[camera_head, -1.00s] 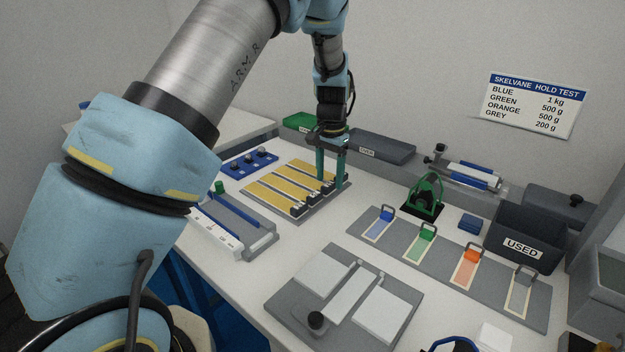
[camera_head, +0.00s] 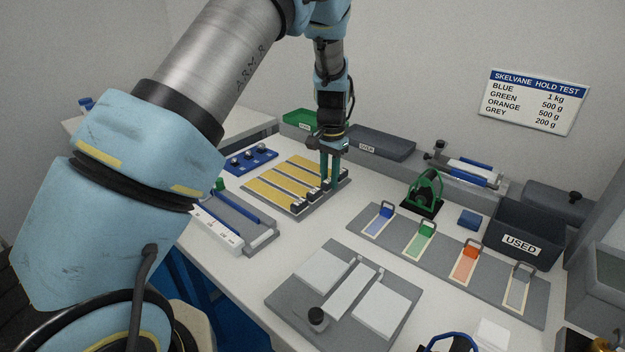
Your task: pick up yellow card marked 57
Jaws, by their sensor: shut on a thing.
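Several yellow cards (camera_head: 286,183) lie side by side on a grey rack (camera_head: 341,192), each with a dark clip-like block at its near end. My gripper (camera_head: 328,184) points straight down at the rack's right side, with its green fingers low over the end of one of the cards there. It is shut on a yellow card, at the dark block on the card's end. The fingers and the block hide most of the contact. The numbers on the cards are too small to read, so I cannot tell which is marked 57.
A grey board (camera_head: 412,249) with blue, green, orange and grey tabbed strips lies to the right, before a dark bin marked USED (camera_head: 523,232). A grey plate with pale panels (camera_head: 304,302) lies in front. A ruler fixture (camera_head: 238,219) is left of it.

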